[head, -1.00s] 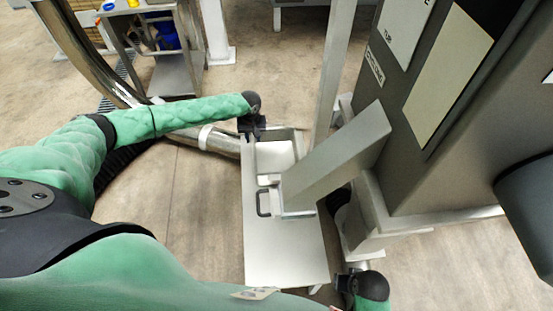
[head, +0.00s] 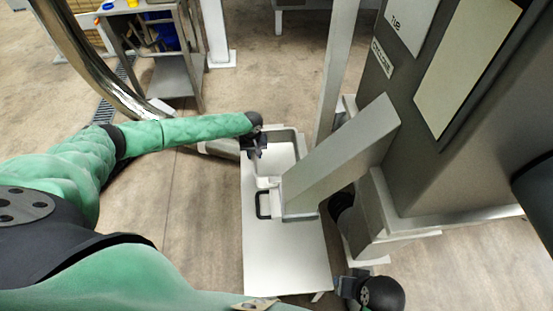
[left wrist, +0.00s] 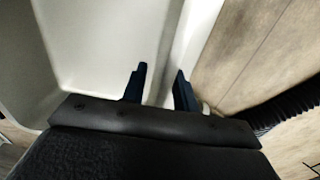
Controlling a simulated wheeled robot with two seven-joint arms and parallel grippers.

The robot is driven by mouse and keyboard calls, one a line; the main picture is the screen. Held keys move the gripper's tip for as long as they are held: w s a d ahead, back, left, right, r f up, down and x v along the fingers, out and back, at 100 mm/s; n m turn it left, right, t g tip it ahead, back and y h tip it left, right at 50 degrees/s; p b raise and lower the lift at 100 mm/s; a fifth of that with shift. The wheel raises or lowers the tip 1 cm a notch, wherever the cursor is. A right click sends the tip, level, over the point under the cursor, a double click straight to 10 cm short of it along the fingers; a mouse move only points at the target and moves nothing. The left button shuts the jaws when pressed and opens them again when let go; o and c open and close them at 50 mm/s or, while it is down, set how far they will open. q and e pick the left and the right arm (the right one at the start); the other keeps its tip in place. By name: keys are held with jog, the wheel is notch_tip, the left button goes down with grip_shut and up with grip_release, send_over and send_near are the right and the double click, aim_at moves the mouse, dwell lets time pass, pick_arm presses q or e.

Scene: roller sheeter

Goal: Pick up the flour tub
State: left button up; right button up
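The flour tub, as far as I can tell, is the pale open-topped bin (head: 283,148) at the far end of a narrow white shelf. The machine's slanted grey panel hides part of it. My left gripper (head: 252,150) is at the tub's left side, pointing down. In the left wrist view the left gripper's two dark fingers (left wrist: 160,88) are apart, one on each side of the tub's pale wall (left wrist: 165,50), with a gap visible. My right gripper (head: 350,286) is low, beside the shelf's near right corner, away from the tub; its fingers are not clear.
The white shelf (head: 285,255) is bare at its near end. A black handle (head: 262,204) sits near its middle. The slanted grey panel (head: 340,155) and tall grey machine (head: 425,150) crowd the right side. A metal cart (head: 172,75) stands at the far left.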

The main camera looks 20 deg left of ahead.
pick_arm(q)
jog(key=shift+f, duration=1.5)
grip_shut()
